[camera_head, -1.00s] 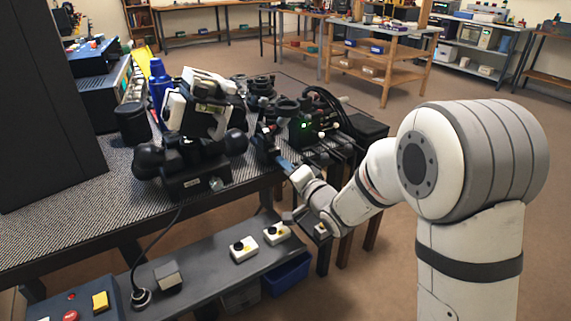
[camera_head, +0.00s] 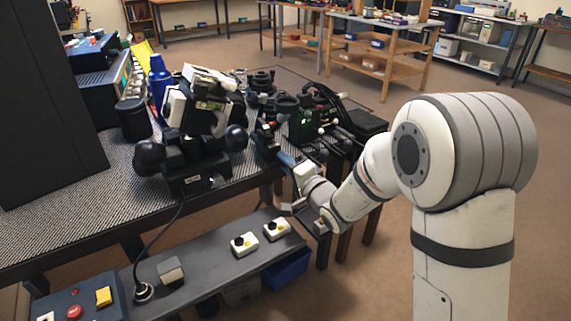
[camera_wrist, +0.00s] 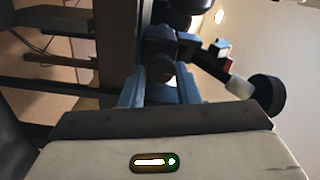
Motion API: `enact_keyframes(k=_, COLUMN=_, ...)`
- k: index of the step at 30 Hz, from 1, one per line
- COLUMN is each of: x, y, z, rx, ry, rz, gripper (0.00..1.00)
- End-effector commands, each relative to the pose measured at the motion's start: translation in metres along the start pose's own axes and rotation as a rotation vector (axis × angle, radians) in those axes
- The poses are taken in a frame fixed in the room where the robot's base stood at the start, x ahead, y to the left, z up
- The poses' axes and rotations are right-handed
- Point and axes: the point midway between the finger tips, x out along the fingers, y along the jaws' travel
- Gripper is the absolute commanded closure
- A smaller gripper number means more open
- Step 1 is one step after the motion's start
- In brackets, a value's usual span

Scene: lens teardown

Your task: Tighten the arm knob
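My gripper (camera_head: 287,158) is at the front edge of the black equipment on the bench, in the head view. In the wrist view its two blue-grey fingers (camera_wrist: 160,82) stand apart, with a dark round knob (camera_wrist: 160,68) between their tips. I cannot tell whether the fingers touch this knob. A larger black knob (camera_wrist: 267,93) with a white collar sits to the right of the fingers, apart from them. Which of these is the arm knob is not clear. In the head view the fingertips and the knob are too small and dark to make out.
A black device with two round knobs (camera_head: 191,155) stands left of my gripper on the bench (camera_head: 70,212). A cable hangs from it to the lower shelf (camera_head: 205,262), which holds small white switch boxes (camera_head: 244,244). Open floor (camera_head: 385,285) lies to the right.

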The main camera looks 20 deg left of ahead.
Motion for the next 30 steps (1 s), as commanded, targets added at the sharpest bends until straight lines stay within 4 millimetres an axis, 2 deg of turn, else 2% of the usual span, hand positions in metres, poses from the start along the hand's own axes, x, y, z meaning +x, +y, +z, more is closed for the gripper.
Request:
enact_keyframes(k=1, x=0.0, y=0.001, z=0.0, rx=0.001, ry=0.001, rz=0.002, gripper=0.68)
enact_keyframes(k=7, x=0.0, y=0.0, z=0.0, rx=-0.001, ry=-0.001, rz=0.0, gripper=0.51)
enact_keyframes(k=16, x=-0.004, y=-0.001, z=0.0, rx=-0.002, ry=-0.001, rz=-0.001, gripper=0.51)
enact_keyframes(k=27, x=-0.062, y=-0.001, z=-0.001, rx=-0.001, ry=0.001, rz=0.001, gripper=0.51)
enact_keyframes(k=30, x=-0.072, y=0.0, z=-0.001, rx=-0.001, ry=0.0, rz=0.001, gripper=0.51)
